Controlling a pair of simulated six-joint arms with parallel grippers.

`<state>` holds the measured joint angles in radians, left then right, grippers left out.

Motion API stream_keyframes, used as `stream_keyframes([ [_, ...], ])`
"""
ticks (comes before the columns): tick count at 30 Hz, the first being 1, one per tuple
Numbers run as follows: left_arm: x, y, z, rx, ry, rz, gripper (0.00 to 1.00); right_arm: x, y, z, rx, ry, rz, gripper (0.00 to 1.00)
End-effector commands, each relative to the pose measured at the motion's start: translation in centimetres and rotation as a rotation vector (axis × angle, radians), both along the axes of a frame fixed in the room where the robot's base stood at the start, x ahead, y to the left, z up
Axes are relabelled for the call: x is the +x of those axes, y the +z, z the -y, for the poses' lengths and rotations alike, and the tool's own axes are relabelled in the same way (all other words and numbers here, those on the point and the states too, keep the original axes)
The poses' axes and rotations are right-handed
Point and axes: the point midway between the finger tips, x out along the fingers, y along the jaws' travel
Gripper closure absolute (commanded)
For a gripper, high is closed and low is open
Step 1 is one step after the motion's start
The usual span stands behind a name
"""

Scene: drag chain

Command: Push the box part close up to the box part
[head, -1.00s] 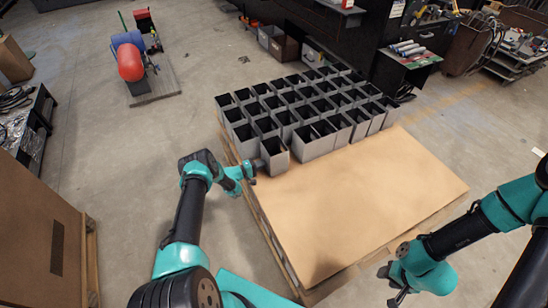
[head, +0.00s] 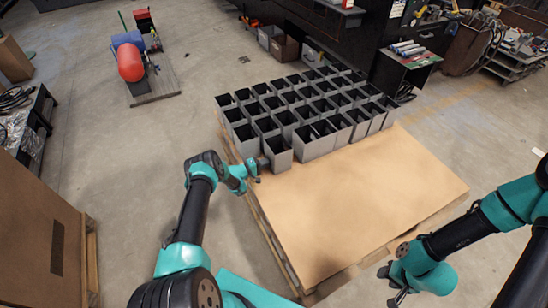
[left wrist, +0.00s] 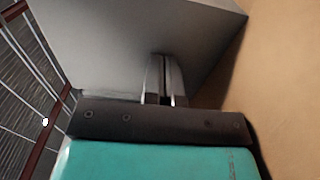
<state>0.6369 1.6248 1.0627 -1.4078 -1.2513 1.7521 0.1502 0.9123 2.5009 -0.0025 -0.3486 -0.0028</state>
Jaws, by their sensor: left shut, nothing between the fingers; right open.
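A grey open-topped box part (head: 279,160) stands upright on the pallet sheet, at the near left corner of the block of box parts (head: 315,147). In the head view it looks right up against its neighbours; I cannot tell whether a small gap is left. My left gripper (head: 259,165) is at its left side, low down, with shut, empty fingers. In the left wrist view the shut fingertips (left wrist: 163,62) are against or very close to the grey box wall (left wrist: 120,45). My right gripper (head: 393,284) is open and empty, off the pallet's near right side.
The brown pallet sheet (head: 360,200) is bare in front and to the right of the boxes. Several rows of grey boxes fill its far part.

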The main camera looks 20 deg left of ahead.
Motion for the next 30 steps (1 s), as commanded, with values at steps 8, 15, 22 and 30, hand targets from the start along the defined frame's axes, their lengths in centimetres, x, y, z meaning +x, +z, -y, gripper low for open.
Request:
stream_keyframes([
  [8, 0.9, -0.1, 0.9, 0.000, -0.002, -0.001, 1.00, 0.0, 0.0, 0.0, 0.000, 0.000, 0.000, 0.57],
  [15, 1.6, 0.0, 1.3, 0.000, -0.001, 0.000, 1.00, 0.0, 0.0, 0.0, 0.000, 0.000, 0.000, 0.57],
  [22, 2.3, 0.0, 2.0, 0.000, -0.002, 0.000, 1.00, 0.0, 0.0, 0.0, 0.000, 0.000, 0.000, 0.57],
  [30, 3.1, 0.0, 2.6, 0.001, -0.002, -0.001, 1.00, 0.0, 0.0, 0.0, 0.000, 0.000, 0.000, 0.57],
])
